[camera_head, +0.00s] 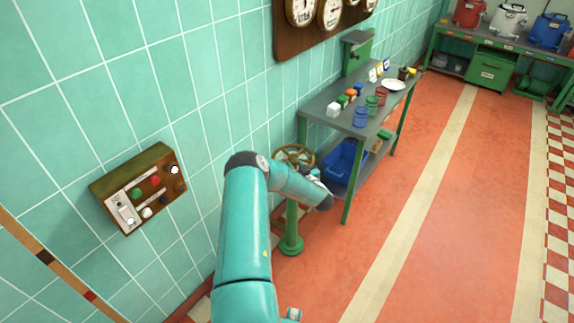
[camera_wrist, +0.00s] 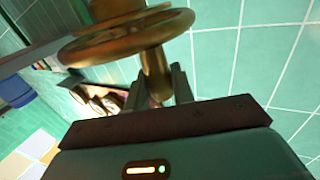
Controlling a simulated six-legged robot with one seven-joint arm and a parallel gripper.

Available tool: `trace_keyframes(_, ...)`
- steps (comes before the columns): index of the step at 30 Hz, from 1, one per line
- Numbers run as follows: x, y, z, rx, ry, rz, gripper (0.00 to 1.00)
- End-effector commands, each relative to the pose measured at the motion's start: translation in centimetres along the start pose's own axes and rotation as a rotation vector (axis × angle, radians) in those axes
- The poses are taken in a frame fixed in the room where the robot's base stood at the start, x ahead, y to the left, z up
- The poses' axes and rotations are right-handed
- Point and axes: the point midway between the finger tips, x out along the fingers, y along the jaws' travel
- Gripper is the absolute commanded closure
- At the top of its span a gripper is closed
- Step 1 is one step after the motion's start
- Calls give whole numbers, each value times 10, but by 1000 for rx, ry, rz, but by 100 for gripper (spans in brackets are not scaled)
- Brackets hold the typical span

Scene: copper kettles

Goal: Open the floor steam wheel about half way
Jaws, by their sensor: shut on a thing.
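The floor steam wheel (camera_head: 293,153) is a brass handwheel on top of a green floor pedestal (camera_head: 291,243) beside the tiled wall. In the wrist view the wheel (camera_wrist: 105,44) fills the upper left, with its rim seen close to edge-on. A brass handle (camera_wrist: 152,62) sticks out from the rim. My gripper (camera_wrist: 159,75) has one grey finger on each side of this handle and is shut on it. In the head view my teal arm reaches to the wheel's right side, and the fingertips cannot be made out there.
A grey-topped workbench (camera_head: 318,102) with small coloured canisters stands just beyond the wheel, with a blue bin (camera_head: 342,160) beneath. A button panel (camera_head: 142,190) is on the wall at left. The orange floor (camera_head: 450,220) on the right is clear.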

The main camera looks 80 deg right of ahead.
Motion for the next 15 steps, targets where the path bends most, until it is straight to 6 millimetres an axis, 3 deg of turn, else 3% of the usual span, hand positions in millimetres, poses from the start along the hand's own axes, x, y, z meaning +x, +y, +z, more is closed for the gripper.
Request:
trace_keyframes(6, -6, 17, -2, -4, 1, 9, 100)
trace_keyframes(15, -7, 24, -2, -3, 1, 5, 100)
